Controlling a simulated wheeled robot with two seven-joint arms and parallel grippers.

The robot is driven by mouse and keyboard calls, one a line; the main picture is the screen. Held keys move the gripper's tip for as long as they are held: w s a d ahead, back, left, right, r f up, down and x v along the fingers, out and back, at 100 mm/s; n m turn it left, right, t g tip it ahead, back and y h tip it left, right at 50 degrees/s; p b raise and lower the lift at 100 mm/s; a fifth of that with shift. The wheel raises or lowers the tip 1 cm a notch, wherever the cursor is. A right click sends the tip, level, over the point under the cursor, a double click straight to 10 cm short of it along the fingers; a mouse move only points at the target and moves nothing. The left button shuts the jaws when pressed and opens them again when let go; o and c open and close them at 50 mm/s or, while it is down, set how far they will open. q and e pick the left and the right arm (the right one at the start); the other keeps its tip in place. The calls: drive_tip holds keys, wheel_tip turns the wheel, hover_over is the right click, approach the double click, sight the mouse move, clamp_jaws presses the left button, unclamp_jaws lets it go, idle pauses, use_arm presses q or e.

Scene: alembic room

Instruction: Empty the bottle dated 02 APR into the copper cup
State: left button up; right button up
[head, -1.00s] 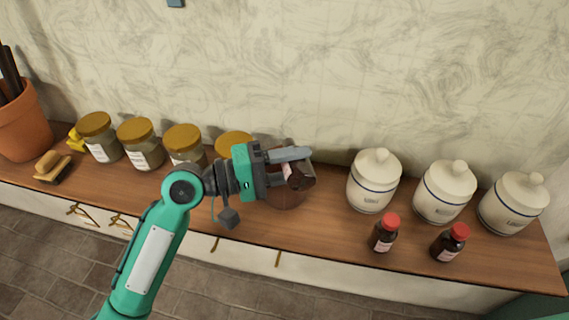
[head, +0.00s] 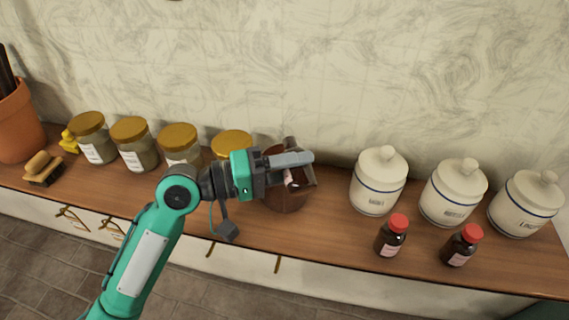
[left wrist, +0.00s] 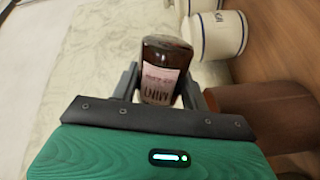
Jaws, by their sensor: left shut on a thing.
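My left gripper (head: 294,168) is shut on a brown glass bottle (head: 295,180) with a pale label. The bottle is tilted, over or right beside the mouth of the reddish-brown copper cup (head: 286,201), which stands on the counter. The fingers partly hide the bottle and cup. In the left wrist view the bottle (left wrist: 166,52) sits between the fingers, its label facing the camera but its date not clearly legible. The cup (left wrist: 258,108) is at the right there. Whether liquid is flowing cannot be seen. My right gripper is not in view.
Two red-capped brown bottles (head: 391,237) (head: 461,246) stand at the front right, their labels too small to read. White lidded canisters (head: 378,182) stand behind them. Jars with ochre lids (head: 133,146), a brush (head: 43,169) and a terracotta pot (head: 18,128) are at the left.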

use_arm(q)
drive_tip(key=shift+s+f+m+b, duration=0.1)
drive_tip(key=shift+f+m+b, duration=0.1)
drive_tip(key=shift+m+b, duration=0.6)
drive_tip(key=shift+f+m+b, duration=0.15)
drive_tip(key=shift+m+b, duration=0.45)
drive_tip(key=shift+b, duration=0.25)
drive_tip(key=shift+m+b, duration=0.6)
drive_tip(key=shift+m, duration=0.1)
drive_tip(key=shift+m+b, duration=0.4)
drive_tip(key=shift+b, duration=0.1)
drive_tip(key=shift+m+b, duration=0.65)
drive_tip(key=shift+m, duration=0.05)
